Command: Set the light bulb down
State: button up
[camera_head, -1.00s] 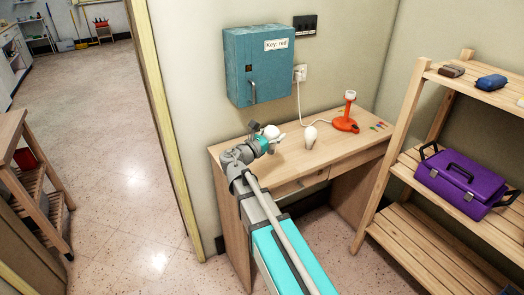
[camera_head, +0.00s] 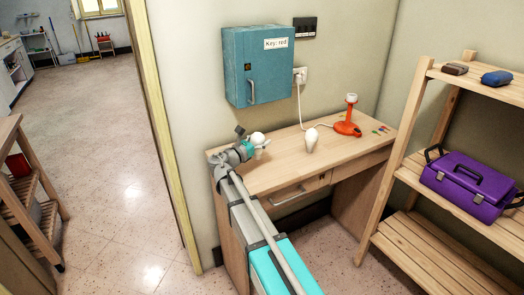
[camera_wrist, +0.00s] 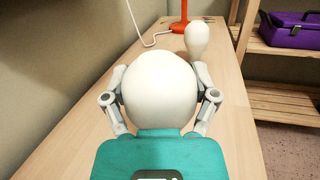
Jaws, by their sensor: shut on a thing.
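My gripper (camera_head: 256,149) is at the left part of the wooden desk (camera_head: 285,172) and is shut on a white light bulb (camera_head: 257,138). In the wrist view the held bulb (camera_wrist: 160,90) fills the middle, with a finger on each side of it. Its lower end is hidden, so I cannot tell whether it touches the desk top. A second white bulb (camera_head: 311,140) stands apart on the desk to the right; it also shows in the wrist view (camera_wrist: 197,40).
An orange lamp base (camera_head: 348,128) with a white cord stands at the desk's back right, near small coloured marks. A teal key cabinet (camera_head: 258,66) hangs above. A wooden shelf (camera_head: 412,130) with a purple toolbox (camera_head: 468,186) stands at right. The desk's front middle is clear.

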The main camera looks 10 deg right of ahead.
jog(key=shift+w+a+f+b, duration=0.15)
jog(key=shift+w+f+b, duration=0.3)
jog(key=shift+f+b, duration=0.25)
jog(key=shift+s+f+b, duration=0.1)
jog(key=shift+f+b, duration=1.2)
jog(key=shift+f, duration=0.15)
jog(key=o, duration=1.1)
jog(key=shift+r, duration=0.2)
jog(key=b+v, duration=0.1)
jog(key=v, duration=1.1)
